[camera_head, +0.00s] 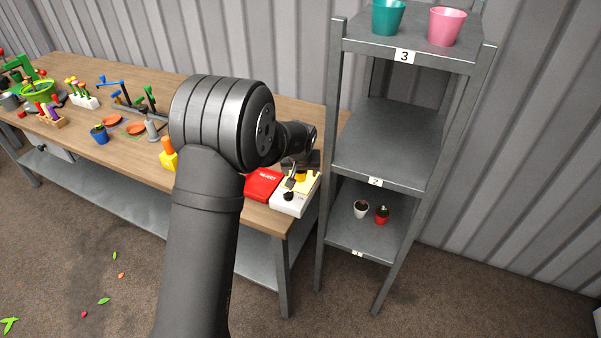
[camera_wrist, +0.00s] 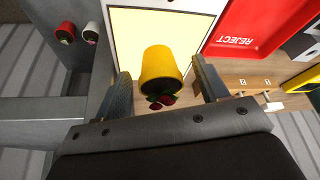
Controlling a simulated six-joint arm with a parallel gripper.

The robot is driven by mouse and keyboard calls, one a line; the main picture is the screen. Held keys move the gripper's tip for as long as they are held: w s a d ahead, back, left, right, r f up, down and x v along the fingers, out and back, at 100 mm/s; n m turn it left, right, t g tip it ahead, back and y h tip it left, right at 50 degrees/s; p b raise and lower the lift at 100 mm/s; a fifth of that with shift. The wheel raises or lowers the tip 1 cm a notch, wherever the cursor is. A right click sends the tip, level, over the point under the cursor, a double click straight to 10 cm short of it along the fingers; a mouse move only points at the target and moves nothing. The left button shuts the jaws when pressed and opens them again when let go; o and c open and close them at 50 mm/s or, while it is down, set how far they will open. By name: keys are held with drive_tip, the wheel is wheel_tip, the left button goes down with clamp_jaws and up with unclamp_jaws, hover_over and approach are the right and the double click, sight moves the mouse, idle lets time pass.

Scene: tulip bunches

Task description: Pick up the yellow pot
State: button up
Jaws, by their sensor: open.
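The yellow pot (camera_wrist: 161,66) shows in the wrist view over a pale yellow pad (camera_wrist: 126,28) with a dark border. Red and green plant parts show at its near end. My gripper (camera_wrist: 164,88) is open, with one finger on each side of the pot and visible gaps, so it does not grip it. In the head view my gripper (camera_head: 300,162) is low over the white box (camera_head: 291,203) with the pad at the bench's right end.
A red REJECT tray (camera_head: 263,185) lies just left of the white box. A grey shelf unit (camera_head: 378,150) stands close on the right, holding a white pot (camera_head: 361,209) and a red pot (camera_head: 382,215) low down. Tools and a blue pot (camera_head: 100,135) crowd the bench's left.

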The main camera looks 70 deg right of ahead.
drive_tip(key=shift+d+f, duration=0.15)
drive_tip(key=shift+f, duration=0.1)
drive_tip(key=c, duration=1.2)
drive_tip(key=shift+r, duration=0.1)
